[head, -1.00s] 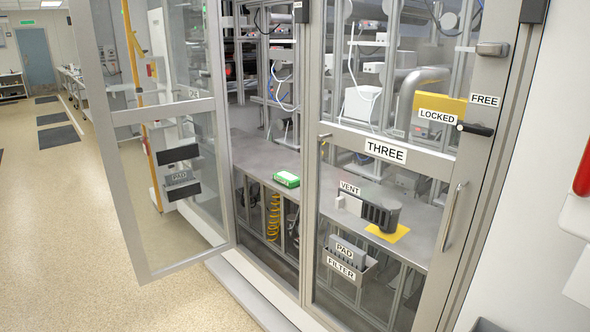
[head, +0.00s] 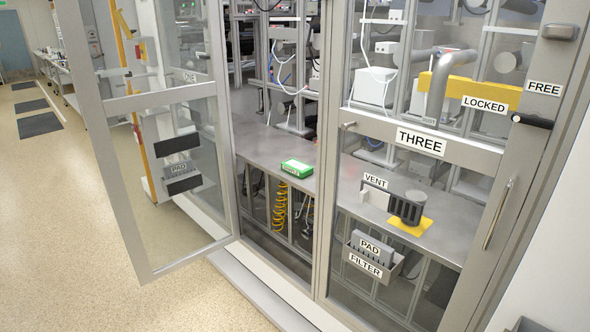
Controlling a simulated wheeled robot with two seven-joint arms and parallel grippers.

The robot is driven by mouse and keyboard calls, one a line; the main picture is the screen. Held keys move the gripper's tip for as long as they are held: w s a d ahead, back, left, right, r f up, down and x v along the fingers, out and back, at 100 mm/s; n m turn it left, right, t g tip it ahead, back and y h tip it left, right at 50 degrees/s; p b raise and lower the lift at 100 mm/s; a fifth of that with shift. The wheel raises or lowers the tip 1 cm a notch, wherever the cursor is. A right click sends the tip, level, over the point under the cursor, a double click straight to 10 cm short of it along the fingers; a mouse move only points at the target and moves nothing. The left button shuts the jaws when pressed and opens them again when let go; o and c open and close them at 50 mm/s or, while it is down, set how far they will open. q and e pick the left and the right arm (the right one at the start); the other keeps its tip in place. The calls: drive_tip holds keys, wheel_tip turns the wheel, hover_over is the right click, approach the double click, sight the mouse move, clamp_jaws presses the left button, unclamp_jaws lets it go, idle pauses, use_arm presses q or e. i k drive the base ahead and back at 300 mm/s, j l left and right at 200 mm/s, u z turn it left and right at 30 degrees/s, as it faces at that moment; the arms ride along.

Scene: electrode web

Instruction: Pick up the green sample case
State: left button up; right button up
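Neither of my grippers is in the head view.
The left door swings out over the floor at left. A yellow coiled hose (head: 281,206) hangs below the bench. The floor (head: 60,230) at left is clear.

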sight(300, 170)
drive_tip(key=i+j+z, duration=0.4)
drive_tip(key=i+j, duration=0.2)
drive_tip(key=i, duration=0.15)
drive_tip(key=i+j+z, duration=0.4)
drive_tip(key=i+j, duration=0.25)
drive_tip(key=j, duration=0.15)
